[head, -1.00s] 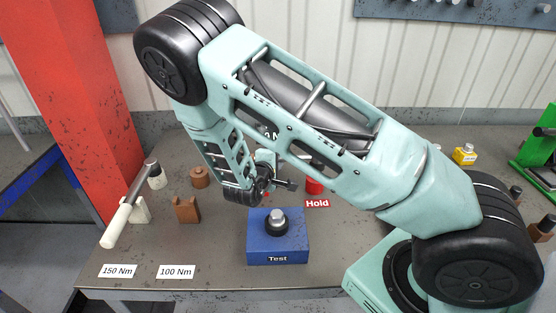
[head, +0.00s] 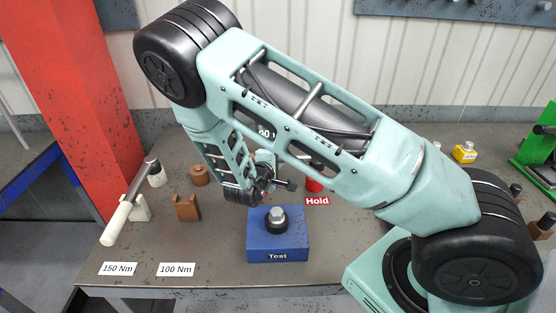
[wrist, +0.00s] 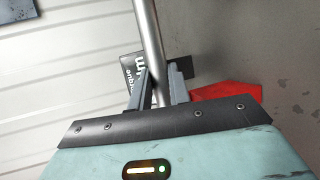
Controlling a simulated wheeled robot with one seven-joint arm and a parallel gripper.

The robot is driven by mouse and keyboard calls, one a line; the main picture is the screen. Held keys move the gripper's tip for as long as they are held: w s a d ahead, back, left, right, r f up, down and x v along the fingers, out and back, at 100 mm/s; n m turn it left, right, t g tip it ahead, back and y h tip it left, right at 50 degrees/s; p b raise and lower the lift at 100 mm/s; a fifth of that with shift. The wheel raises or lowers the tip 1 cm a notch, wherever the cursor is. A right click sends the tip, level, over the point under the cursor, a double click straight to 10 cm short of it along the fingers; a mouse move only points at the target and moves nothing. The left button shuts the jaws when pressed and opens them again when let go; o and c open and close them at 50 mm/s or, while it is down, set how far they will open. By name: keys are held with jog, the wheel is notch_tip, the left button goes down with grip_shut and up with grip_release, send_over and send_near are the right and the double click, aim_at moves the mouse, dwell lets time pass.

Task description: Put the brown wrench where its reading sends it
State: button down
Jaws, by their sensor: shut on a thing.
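My gripper (wrist: 160,88) is shut on a bare silver shaft (wrist: 150,35) in the wrist view. The shaft runs up out of the picture, so the wrench's handle and head are hidden. In the head view my gripper (head: 268,186) is small, dark and mostly behind my arm, above the bench behind the blue Test block (head: 278,247). A brown notched cradle (head: 187,208) stands empty at the left. A black display (wrist: 130,72) with white lettering is partly hidden behind the fingers. A display (head: 267,133) behind my arm shows only part of a reading.
A white-handled wrench (head: 117,222) leans on a white cradle (head: 138,209) at the left. Labels 150 Nm (head: 118,269) and 100 Nm (head: 176,269) lie at the front edge. A red Hold label (head: 317,201) lies right, near a red cylinder (head: 314,185).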

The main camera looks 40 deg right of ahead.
jog(key=shift+f+b, duration=0.8)
jog(key=shift+f, duration=0.75)
jog(key=c, duration=1.2)
grip_release()
jog(key=shift+c, duration=0.2)
jog(key=shift+f, duration=0.1)
jog(key=b+v, duration=0.3)
jog(key=v, duration=1.4)
jog(key=shift+s+a, duration=0.1)
jog(key=shift+s, duration=0.05)
